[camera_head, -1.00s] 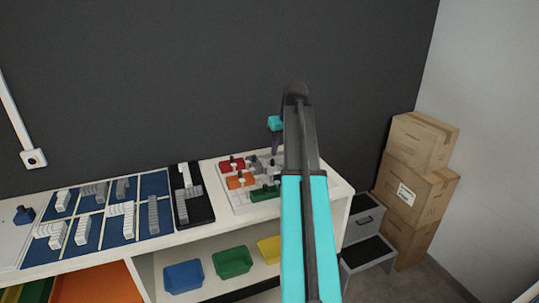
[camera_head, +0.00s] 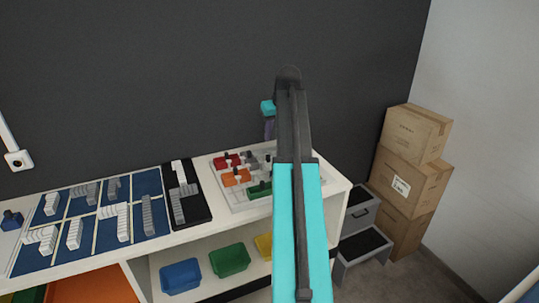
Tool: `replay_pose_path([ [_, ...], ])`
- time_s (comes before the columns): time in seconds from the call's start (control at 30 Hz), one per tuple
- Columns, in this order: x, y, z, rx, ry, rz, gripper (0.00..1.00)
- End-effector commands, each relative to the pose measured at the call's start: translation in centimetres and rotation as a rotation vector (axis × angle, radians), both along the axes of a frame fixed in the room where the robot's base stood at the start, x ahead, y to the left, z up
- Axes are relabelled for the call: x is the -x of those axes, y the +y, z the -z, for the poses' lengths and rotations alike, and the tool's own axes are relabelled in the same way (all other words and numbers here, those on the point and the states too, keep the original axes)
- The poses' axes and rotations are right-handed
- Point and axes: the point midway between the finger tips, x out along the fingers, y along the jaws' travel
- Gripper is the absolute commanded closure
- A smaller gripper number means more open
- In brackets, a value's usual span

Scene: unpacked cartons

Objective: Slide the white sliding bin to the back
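A white piece (camera_head: 180,171) stands in a black tray (camera_head: 199,212) on the shelf top, beside grey pieces. To its right, a pale tray (camera_head: 232,207) holds red, orange, green and pale pieces, some with dark knobs. I cannot tell for sure which pale or white piece is the white sliding bin. My arm, cyan and dark grey, rises in front of the pale tray's right part and hides some of it. The end of my arm (camera_head: 268,119) shows only partly, above the tray's back edge by the dark wall. My gripper's fingers cannot be made out, nor whether they hold anything.
A blue board (camera_head: 157,183) with white and grey stepped blocks lies at left. Blue (camera_head: 181,276), green (camera_head: 230,260) and yellow (camera_head: 263,245) bins sit on the lower shelf. Stacked cartons (camera_head: 412,170) and a grey step unit (camera_head: 362,245) stand at right, with floor showing beside them.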

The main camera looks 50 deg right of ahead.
Motion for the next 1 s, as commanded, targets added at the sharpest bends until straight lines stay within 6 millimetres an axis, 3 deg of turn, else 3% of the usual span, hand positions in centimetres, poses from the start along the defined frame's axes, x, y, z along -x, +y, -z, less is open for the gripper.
replay_pose_path([
  [1.0,-3.9,-1.8,10.2,0.000,0.000,0.002,0.69],
])
